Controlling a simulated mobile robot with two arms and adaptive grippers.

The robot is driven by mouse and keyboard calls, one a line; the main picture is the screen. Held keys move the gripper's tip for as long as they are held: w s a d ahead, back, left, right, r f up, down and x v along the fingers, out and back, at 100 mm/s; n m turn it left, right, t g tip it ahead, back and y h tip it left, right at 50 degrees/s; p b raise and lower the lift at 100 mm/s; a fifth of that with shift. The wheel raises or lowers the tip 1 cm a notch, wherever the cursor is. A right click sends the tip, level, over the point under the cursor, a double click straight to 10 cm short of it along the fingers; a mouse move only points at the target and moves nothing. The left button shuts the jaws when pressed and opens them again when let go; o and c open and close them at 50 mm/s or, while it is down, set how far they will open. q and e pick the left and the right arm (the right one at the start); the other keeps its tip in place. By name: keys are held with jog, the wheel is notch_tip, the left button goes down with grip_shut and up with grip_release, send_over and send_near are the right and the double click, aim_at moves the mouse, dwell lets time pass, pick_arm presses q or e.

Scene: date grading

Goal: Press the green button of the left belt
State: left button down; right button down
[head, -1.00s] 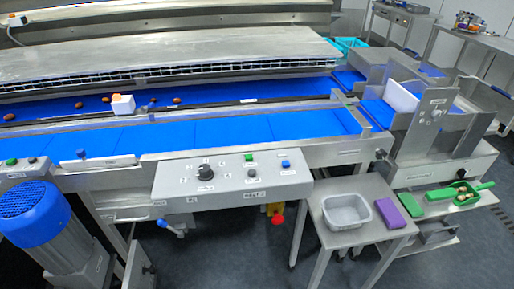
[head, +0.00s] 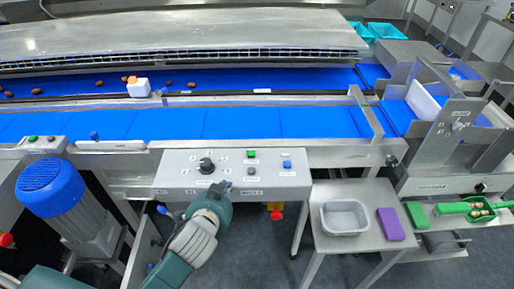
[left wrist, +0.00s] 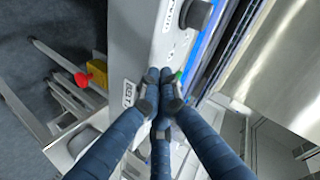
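The grey control panel (head: 280,181) on the front of the belt line carries a green button (head: 251,154), a black knob (head: 206,165) and a blue button (head: 287,164). A smaller panel (head: 42,148) at far left has another green button (head: 33,138). My left gripper (head: 223,187) is in front of the main panel's lower edge, left of and below its green button. In the left wrist view its fingers (left wrist: 160,78) are together, with nothing seen between them, over the panel; a bit of green (left wrist: 179,75) shows just beside the tips. My right gripper is not in view.
A red emergency stop (head: 276,214) hangs under the panel. A blue motor (head: 52,188) stands at left. A side table at right bears a grey tub (head: 345,217) and a purple block (head: 391,224). Blue belts (head: 235,123) with scattered dates run behind the panel.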

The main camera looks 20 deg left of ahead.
pick_arm(q)
jog(key=w+d+r+m+t+h, duration=0.1)
jog(key=w+d+r+m+t, duration=0.25)
jog(key=w+r, duration=0.5)
jog(key=w+d+r+m+g+h, duration=0.1)
jog(key=w+d+r+m+h, duration=0.2)
jog(key=d+r+m+h, duration=1.6)
jog(key=w+a+f+m+g+y, duration=0.3)
jog(key=a+f+m+g+y, duration=0.45)
jog(key=f+m, duration=0.5)
jog(key=w+a+f+m+y, duration=0.1)
jog(key=a+f+y, duration=0.1)
jog(key=a, duration=0.4)
jog(key=a+f+m+y, duration=0.1)
jog(key=a+y, duration=0.2)
jog(key=a, duration=0.3)
jog(key=shift+w+a+f+m+p, duration=0.15)
jog(key=shift+w+f+m+p, duration=0.15)
jog(key=shift+w+f, duration=0.05)
